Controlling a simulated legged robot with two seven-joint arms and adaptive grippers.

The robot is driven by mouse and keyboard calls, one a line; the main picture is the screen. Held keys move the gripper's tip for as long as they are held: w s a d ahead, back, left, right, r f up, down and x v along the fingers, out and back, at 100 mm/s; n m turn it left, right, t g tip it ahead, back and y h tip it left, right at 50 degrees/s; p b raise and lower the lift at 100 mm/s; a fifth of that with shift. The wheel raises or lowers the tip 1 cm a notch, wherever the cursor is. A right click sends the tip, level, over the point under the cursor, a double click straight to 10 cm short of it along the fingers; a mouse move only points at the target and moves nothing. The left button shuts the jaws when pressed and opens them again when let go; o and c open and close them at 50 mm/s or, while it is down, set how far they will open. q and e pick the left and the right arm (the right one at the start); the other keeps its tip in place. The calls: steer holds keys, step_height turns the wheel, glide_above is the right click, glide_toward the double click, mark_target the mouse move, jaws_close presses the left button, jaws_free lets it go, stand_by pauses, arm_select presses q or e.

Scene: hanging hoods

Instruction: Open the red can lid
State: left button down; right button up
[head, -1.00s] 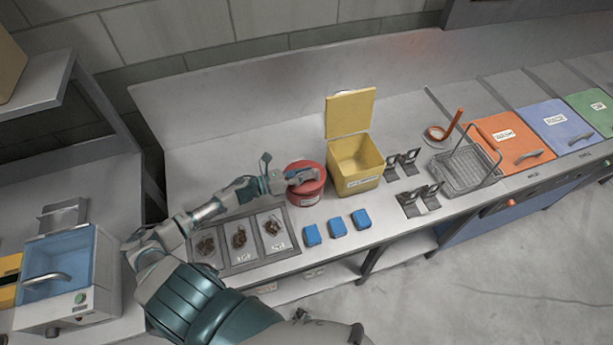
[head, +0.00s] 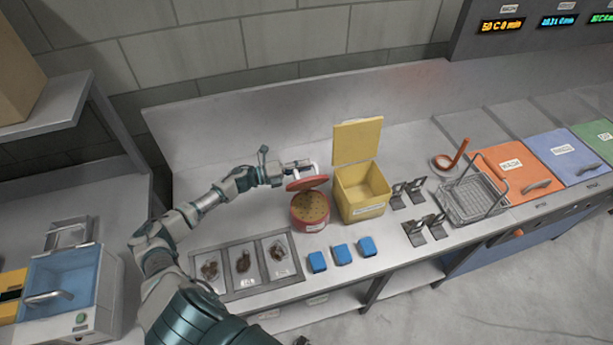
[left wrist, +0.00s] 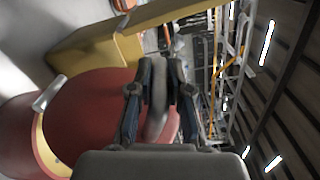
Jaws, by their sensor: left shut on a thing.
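The red can (head: 310,212) stands on the steel counter, left of the yellow box, with its brownish-yellow inside showing. Its red lid (head: 307,184) is raised and tilted above the can's back part. My left gripper (head: 302,165) is at the top of the lid, shut on the lid's pale handle. In the left wrist view the gripper (left wrist: 158,95) has the handle between its two fingers, with the red lid (left wrist: 95,110) below and to the left. My right gripper is not in view.
The yellow box (head: 363,190) with its lid up stands close to the can's right. Blue blocks (head: 342,254) and a tray of bagged items (head: 242,262) lie in front. A wire basket (head: 473,198) and black clips (head: 410,192) are further right.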

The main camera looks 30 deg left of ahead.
arm_select(q)
steer(key=w+a+f+n+b, duration=0.1)
steer(key=w+a+n+b, duration=0.2)
steer(key=a+n, duration=0.1)
steer(key=shift+w+a+f, duration=0.25)
steer(key=shift+w+a, duration=0.1)
stand_by(0.5)
steer(key=c, duration=1.1)
jaws_free()
steer(key=shift+a, duration=0.15)
